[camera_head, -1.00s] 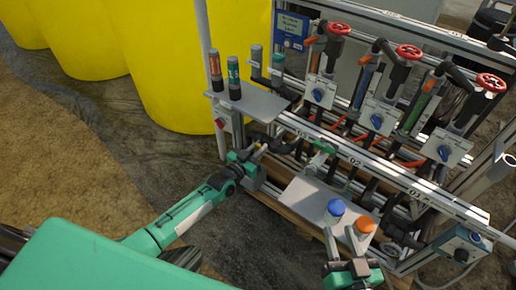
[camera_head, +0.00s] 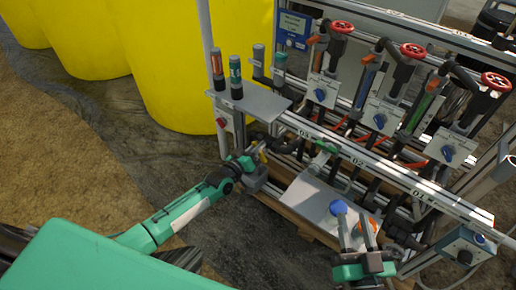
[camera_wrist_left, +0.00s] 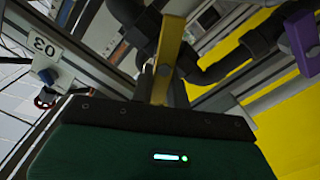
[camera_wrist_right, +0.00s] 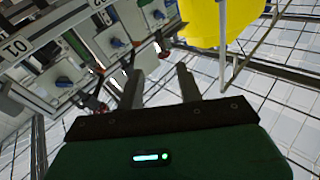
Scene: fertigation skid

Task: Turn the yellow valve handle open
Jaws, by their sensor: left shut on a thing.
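The yellow valve handle (camera_wrist_left: 170,45) stands between the fingers of my left gripper (camera_wrist_left: 160,85) in the left wrist view. In the head view only a small bit of the yellow handle (camera_head: 263,154) shows beside my left gripper (camera_head: 257,160), at the left end of the skid's lower rail. The left gripper is shut on the handle; its fingers hide part of it. My right gripper (camera_head: 357,232) is at the lower right, in front of the blue and orange caps. Its fingers are apart and empty in the right wrist view (camera_wrist_right: 160,80).
A blue cap (camera_head: 338,207) and an orange cap (camera_head: 367,228) stand on the grey lower plate (camera_head: 308,199). Dark pipes (camera_wrist_left: 230,62) and a purple handle (camera_wrist_left: 302,42) are close to the left gripper. Open floor lies left.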

